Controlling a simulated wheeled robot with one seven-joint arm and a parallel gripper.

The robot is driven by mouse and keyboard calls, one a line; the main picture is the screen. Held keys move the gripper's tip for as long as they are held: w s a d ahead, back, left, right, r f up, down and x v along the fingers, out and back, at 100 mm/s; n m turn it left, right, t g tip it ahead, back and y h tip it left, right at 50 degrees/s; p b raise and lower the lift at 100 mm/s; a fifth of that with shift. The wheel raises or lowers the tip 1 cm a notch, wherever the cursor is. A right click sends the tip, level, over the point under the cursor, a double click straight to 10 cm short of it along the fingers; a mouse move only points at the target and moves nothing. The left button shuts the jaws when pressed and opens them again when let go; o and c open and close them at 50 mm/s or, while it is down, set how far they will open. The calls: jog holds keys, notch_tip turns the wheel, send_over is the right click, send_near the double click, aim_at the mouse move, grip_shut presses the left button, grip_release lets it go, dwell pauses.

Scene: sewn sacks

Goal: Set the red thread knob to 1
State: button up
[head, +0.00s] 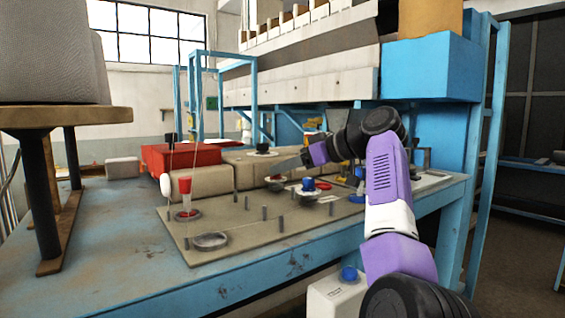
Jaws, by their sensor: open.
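Several small fittings stand on the beige plate (235,247) on the blue table. A red tapered piece (185,187) stands upright at the plate's left, above a red-rimmed round base. A small round fitting with some red (275,181) sits near the middle, and a blue knob (308,184) sits to its right. I cannot tell which red part is the thread knob, and no numerals or pointer can be read. My gripper (287,163) reaches in from the right above the small red fitting. It is open, with nothing seen in it, and looks apart from the fittings.
Thin upright pins (264,213) and a shallow round dish (210,240) are on the plate. Beige blocks (200,180) and a red box (178,158) stand behind. A wooden stand (65,117) is at left. The blue table's front left (130,280) is bare.

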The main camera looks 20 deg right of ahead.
jog(key=shift+w+a+f, duration=0.35)
jog(key=shift+w+a, duration=0.05)
jog(key=shift+w, duration=0.1)
grip_shut()
